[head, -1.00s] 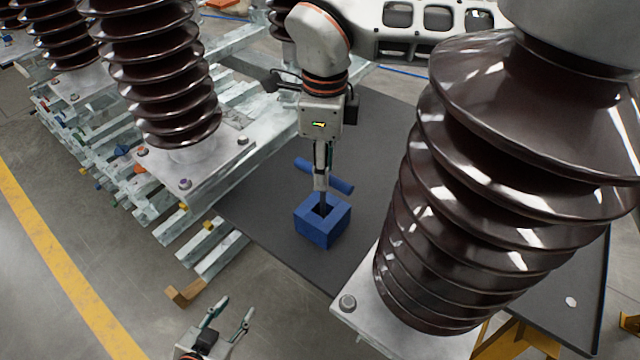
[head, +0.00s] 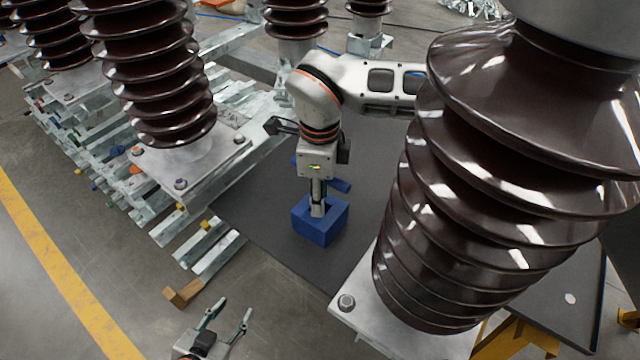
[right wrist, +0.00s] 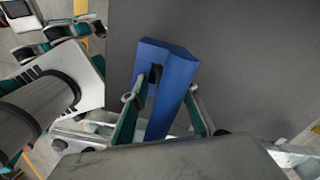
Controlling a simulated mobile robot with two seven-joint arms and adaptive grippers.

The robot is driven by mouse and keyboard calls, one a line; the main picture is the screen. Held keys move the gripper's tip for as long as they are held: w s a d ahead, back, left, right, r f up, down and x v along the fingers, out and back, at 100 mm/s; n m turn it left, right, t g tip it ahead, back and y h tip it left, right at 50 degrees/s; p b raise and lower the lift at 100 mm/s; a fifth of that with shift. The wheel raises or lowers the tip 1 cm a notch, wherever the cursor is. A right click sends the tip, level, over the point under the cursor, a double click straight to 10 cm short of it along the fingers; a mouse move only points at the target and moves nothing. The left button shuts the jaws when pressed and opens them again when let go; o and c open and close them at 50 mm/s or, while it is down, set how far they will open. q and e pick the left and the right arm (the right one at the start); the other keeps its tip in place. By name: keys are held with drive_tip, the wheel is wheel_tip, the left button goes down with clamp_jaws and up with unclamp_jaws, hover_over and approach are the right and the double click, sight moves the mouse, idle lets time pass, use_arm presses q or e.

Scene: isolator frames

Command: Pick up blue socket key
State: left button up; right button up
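The blue socket key shows in the head view as a blue boxy part (head: 320,232) with a square opening on top, on the dark mat. A blue bar (head: 341,185) lies just behind it; I cannot tell whether they are joined. My right gripper (head: 317,211) points down at the opening and hides part of it. In the right wrist view, its fingers (right wrist: 172,92) stand apart on either side of the blue key (right wrist: 178,68), with one tip by the dark opening; contact is unclear. My left gripper (head: 236,308) is open and empty at the lower left of the head view.
A large brown ribbed insulator (head: 480,190) on a metal base plate (head: 352,312) stands close on the right. Another insulator (head: 160,75) stands on a metal frame to the left. The dark mat (head: 262,225) is bare around the key. A wooden block (head: 183,293) lies nearby.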

clamp_jaws()
drive_tip(key=shift+r, duration=0.15)
